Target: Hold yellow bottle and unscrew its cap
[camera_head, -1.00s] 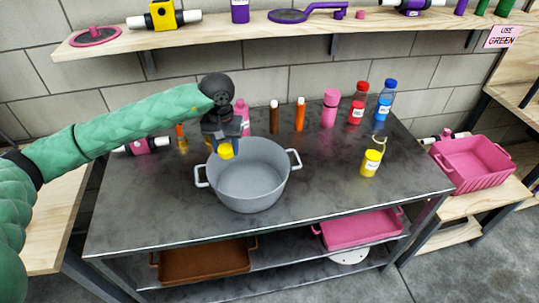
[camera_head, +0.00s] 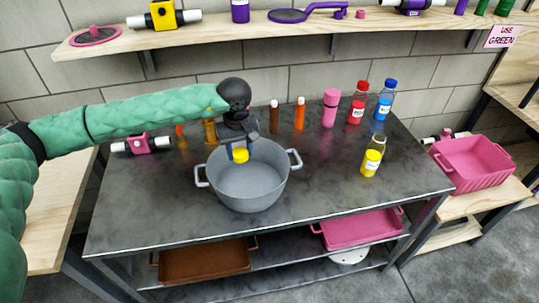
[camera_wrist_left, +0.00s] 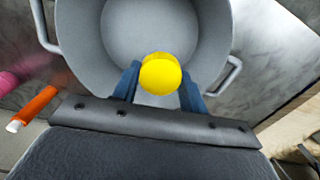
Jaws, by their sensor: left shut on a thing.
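The yellow bottle (camera_head: 371,162), clear with a yellow label and yellow contents, stands upright at the right of the dark table. No cap shows on its top. My left gripper (camera_head: 240,154) points down above the grey pot and is shut on the yellow cap (camera_head: 241,156). In the left wrist view the round yellow cap (camera_wrist_left: 160,74) sits between the two blue fingertips, with the pot behind it. My right gripper is in neither view.
The grey pot (camera_head: 213,186) with two handles is open and looks empty. A red bottle (camera_head: 357,108), a blue bottle (camera_head: 384,106), a pink bottle (camera_head: 330,112) and orange and brown tubes stand along the back. The table's front right is clear.

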